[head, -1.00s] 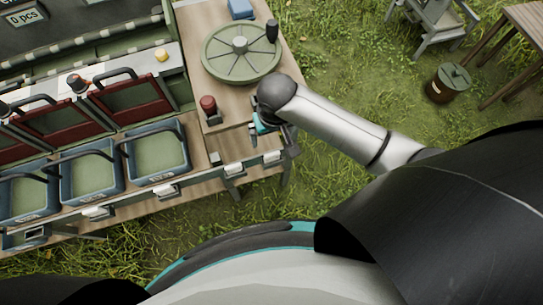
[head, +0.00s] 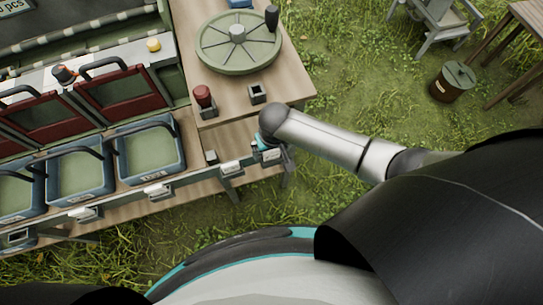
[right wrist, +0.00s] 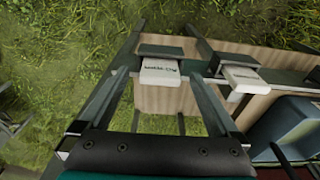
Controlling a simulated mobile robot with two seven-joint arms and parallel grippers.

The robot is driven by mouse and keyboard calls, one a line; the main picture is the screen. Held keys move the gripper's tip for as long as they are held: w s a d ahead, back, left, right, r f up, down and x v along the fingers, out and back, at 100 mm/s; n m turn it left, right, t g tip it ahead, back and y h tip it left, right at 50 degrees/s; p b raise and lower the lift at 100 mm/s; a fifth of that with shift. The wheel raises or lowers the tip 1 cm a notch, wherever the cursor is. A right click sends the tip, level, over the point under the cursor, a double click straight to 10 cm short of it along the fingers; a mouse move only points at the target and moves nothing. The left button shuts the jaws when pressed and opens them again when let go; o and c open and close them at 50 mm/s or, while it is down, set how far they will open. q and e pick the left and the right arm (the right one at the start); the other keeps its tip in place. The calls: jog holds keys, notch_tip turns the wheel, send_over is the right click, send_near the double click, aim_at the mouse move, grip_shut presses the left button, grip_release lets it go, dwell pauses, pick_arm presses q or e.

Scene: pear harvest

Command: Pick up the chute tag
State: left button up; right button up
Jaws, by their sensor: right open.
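Several white tags sit in dark holders along the bench's front edge. The end tag (right wrist: 160,72), with dark lettering, lies between my right gripper's fingers in the right wrist view; it also shows in the head view (head: 272,155). A second tag (right wrist: 242,77) sits beside it, outside the fingers. I cannot tell by its lettering which is the chute tag. My right gripper (right wrist: 162,38) is open, its fingers spread on both sides of the end tag with gaps. In the head view the right gripper (head: 265,143) is partly hidden by its wrist. My left gripper is not in view.
A green wheel (head: 240,42) with a dark knob, a red-topped button (head: 204,95) and a small dark square socket (head: 257,93) are on the bench top. Blue bins (head: 152,150) stand left.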

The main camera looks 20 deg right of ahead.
jog(key=shift+c, duration=0.2)
jog(key=c, duration=1.4)
jog(key=shift+r, duration=0.1)
notch_tip(320, 180, up, 20)
jog(key=p, duration=0.7)
notch_tip(320, 180, up, 7)
jog(key=p, duration=1)
send_over(272, 152)
jog(key=shift+f, duration=0.2)
